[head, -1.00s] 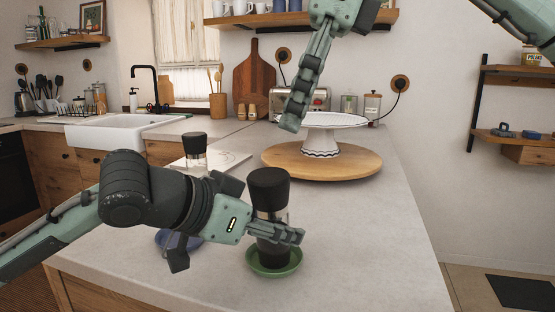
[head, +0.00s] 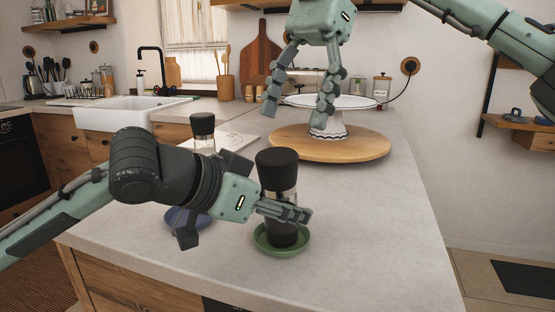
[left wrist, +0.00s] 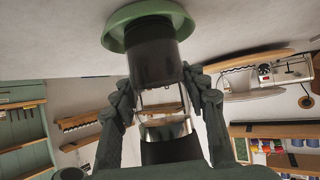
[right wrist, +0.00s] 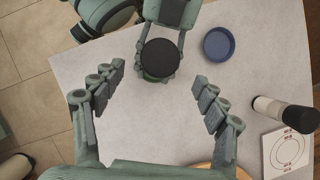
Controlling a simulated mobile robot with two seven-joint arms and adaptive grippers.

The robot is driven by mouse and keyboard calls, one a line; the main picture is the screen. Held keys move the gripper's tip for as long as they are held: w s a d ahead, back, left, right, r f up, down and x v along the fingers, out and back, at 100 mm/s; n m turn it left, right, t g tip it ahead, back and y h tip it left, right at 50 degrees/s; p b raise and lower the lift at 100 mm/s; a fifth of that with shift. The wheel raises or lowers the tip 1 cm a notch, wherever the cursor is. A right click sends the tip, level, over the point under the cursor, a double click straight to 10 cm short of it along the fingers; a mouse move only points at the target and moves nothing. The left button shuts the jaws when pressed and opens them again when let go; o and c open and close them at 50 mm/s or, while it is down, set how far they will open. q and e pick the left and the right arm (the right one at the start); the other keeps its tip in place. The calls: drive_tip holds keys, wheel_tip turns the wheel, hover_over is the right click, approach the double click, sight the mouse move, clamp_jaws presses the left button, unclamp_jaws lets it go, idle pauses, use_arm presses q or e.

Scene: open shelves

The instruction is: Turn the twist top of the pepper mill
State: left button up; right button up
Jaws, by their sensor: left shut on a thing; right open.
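The pepper mill (head: 277,170) has a black top, a clear middle and a black lower part. It stands upright on a small green dish (head: 268,249). My left gripper (head: 285,213) is shut on its lower part from the left; the left wrist view shows the fingers on either side of the mill (left wrist: 153,62). My right gripper (head: 298,112) is open and empty, above and behind the mill in the head view. In the right wrist view the black top (right wrist: 159,57) lies ahead, between and beyond the open fingers, not touched by them.
A second, similar mill (head: 203,124) stands behind, near a white board (head: 233,144). A blue dish (head: 187,220) lies partly hidden by my left gripper. A round wooden board (head: 360,147) with a white cake stand (head: 328,124) is behind right. The counter right of the mill is clear.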

sight(281, 154)
drive_tip(key=x, duration=0.8)
drive_tip(key=shift+c, duration=0.4)
drive_tip(key=c, duration=1.1)
drive_tip(key=shift+c, duration=0.2)
drive_tip(key=shift+m, duration=0.3)
drive_tip(key=m+t, duration=0.1)
drive_tip(key=m, duration=0.1)
drive_tip(key=m+t+y, duration=0.1)
drive_tip(key=m, duration=0.2)
drive_tip(key=shift+s+t, duration=0.1)
drive_tip(key=shift+t, duration=0.2)
drive_tip(key=m+t, duration=0.1)
drive_tip(key=m, duration=0.2)
drive_tip(key=m+t, duration=0.1)
drive_tip(key=m, duration=0.1)
drive_tip(key=shift+m+t, duration=0.3)
drive_tip(key=shift+m, duration=0.1)
